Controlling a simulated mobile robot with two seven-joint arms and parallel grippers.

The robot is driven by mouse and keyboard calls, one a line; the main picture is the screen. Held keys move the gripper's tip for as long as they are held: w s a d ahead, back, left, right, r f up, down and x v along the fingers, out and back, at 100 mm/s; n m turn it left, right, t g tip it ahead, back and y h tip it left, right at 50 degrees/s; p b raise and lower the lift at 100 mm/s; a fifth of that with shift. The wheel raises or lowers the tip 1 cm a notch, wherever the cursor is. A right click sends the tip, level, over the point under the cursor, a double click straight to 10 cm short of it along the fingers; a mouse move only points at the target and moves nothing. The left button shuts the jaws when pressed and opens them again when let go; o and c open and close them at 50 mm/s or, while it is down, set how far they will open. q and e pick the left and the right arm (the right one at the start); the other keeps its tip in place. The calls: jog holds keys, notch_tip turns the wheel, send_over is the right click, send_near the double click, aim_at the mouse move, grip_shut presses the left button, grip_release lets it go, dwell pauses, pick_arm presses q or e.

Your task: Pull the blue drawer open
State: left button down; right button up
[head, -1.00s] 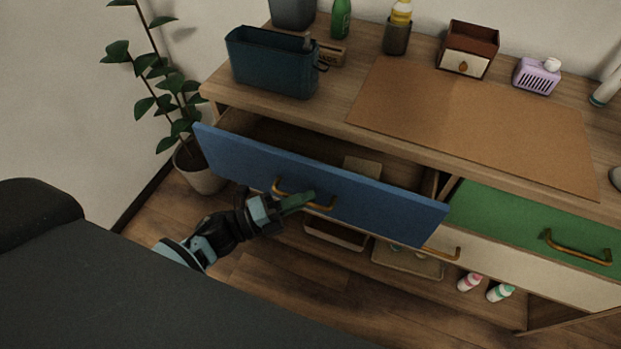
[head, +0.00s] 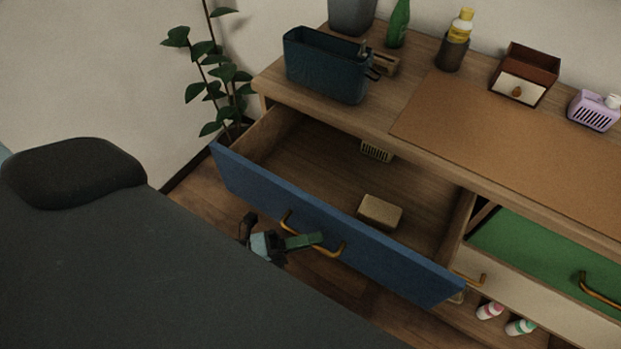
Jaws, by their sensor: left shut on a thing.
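The blue drawer (head: 390,262) stands well out from the wooden cabinet, and its inside shows. Its brass handle (head: 328,251) is on the front face. My left gripper (head: 303,241) is at the handle, shut on it, with its green fingertip lying across the handle's middle. A tan block (head: 380,211) lies on the drawer floor near the front. A beige slotted basket (head: 376,151) is farther back in the drawer, partly hidden under the cabinet top. My right gripper does not show.
A green drawer (head: 545,255) with a brass handle is to the right. On the top stand a dark blue bin (head: 325,66), a brown mat (head: 520,140) and a small box (head: 523,74). A plant (head: 213,85) is at the left. Two bottles (head: 519,327) stand low down at the right.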

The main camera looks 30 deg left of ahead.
pick_arm(q)
jog(key=c, duration=1.5)
grip_release()
jog(key=b+v, duration=0.1)
jog(key=v, duration=0.6)
jog(key=shift+s+a, duration=0.25)
jog(key=shift+a, duration=0.05)
jog(key=shift+f, duration=0.1)
